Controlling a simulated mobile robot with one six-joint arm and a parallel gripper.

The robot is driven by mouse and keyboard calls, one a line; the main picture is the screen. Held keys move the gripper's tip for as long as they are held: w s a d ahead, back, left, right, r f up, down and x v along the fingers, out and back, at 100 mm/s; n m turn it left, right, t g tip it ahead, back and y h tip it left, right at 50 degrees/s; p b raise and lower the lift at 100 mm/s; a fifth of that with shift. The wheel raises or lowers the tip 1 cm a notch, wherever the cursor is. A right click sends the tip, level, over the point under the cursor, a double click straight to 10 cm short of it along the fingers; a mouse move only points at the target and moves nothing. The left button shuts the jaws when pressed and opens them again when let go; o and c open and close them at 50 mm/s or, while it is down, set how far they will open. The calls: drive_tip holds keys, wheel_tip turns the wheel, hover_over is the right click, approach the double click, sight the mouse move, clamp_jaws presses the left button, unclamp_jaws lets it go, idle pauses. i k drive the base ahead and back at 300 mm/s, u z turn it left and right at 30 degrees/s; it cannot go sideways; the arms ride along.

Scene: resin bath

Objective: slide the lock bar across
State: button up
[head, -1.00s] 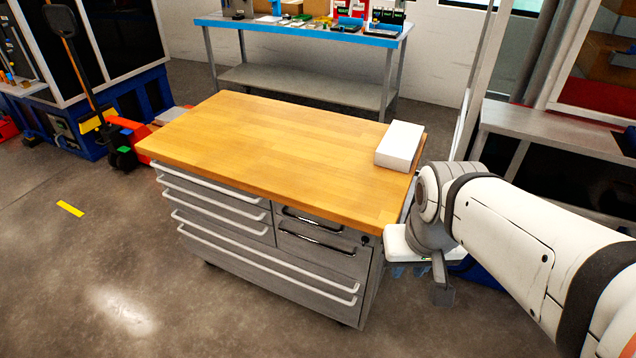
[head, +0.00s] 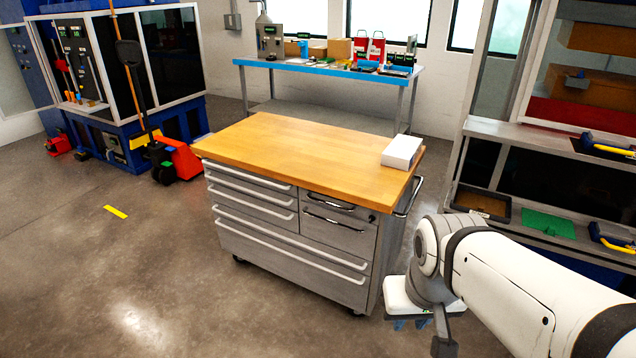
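I cannot pick out a lock bar in the head view. My white arm reaches in from the lower right, its grey joint in front of the right end of a wood-topped drawer cart (head: 275,155). Below the joint, a dark grey part hangs down at the lower edge of the picture, beside a white block with blue bits under it. I cannot make out my gripper's fingers or anything held there. A blue-framed machine (head: 125,80) with dark panels and a control panel stands at the back left.
A white box (head: 402,152) lies on the cart's right end. A red pallet jack (head: 180,158) stands left of the cart. A blue-edged bench (head: 330,68) with bottles and boxes is behind. A grey workstation (head: 560,150) with trays is at right. Floor at front left is clear.

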sight(352, 207)
drive_tip(key=u, duration=0.15)
drive_tip(key=i, duration=1)
drive_tip(key=u, duration=0.05)
